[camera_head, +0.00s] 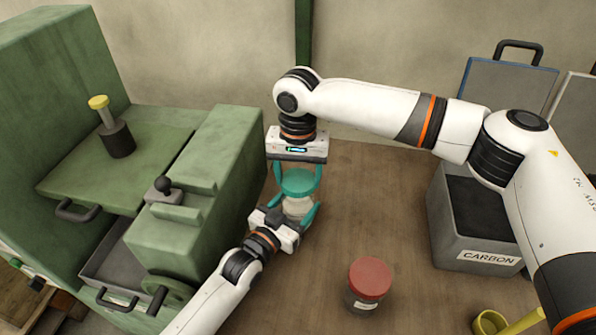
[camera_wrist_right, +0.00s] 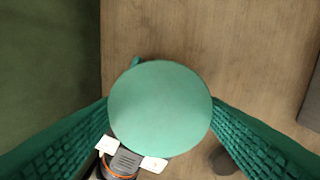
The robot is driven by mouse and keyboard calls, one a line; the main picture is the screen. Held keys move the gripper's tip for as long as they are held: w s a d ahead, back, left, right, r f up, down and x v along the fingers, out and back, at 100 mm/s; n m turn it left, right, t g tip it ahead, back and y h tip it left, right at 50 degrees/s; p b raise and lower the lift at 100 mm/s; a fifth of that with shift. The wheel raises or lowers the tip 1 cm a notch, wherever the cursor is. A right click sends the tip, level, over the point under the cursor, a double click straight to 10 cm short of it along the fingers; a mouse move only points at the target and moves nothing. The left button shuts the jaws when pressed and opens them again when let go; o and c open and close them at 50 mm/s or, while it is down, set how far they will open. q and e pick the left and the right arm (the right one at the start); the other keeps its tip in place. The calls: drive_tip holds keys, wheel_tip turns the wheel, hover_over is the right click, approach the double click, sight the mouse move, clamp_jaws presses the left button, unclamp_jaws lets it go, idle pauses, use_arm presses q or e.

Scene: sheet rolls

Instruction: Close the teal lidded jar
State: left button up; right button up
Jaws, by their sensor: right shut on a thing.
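The teal lidded jar has a clear, pale body (camera_head: 297,208) and a round teal lid (camera_head: 299,183). It stands upright at the wooden table's left side. My right gripper (camera_head: 298,186) comes down from above, its teal fingers shut on the lid's sides. In the right wrist view the lid (camera_wrist_right: 160,108) fills the middle between both fingers and hides the body. The lid is directly over the body; I cannot tell whether it is fully seated. My left gripper (camera_head: 297,210) reaches in low from the front, its fingers on either side of the body and apparently shut on it.
A green machine (camera_head: 215,190) with a drawer stands close to the left. A red-lidded jar (camera_head: 368,283) stands in front on the table (camera_head: 370,200). A grey CARBON box (camera_head: 470,235) is at the right, with a yellow cup (camera_head: 490,322) in front of it.

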sight(297, 180)
drive_tip(key=shift+f, duration=0.85)
drive_tip(key=shift+f, duration=0.55)
use_arm(q)
drive_tip(key=c, duration=0.5)
use_arm(e)
drive_tip(key=m, duration=0.5)
drive_tip(key=shift+f, duration=0.1)
drive_tip(key=m, duration=0.4)
drive_tip(key=shift+a, duration=0.1)
drive_tip(key=m, duration=0.6)
drive_tip(key=shift+m, duration=0.4)
drive_tip(key=m, duration=0.4)
drive_tip(key=shift+m, duration=0.3)
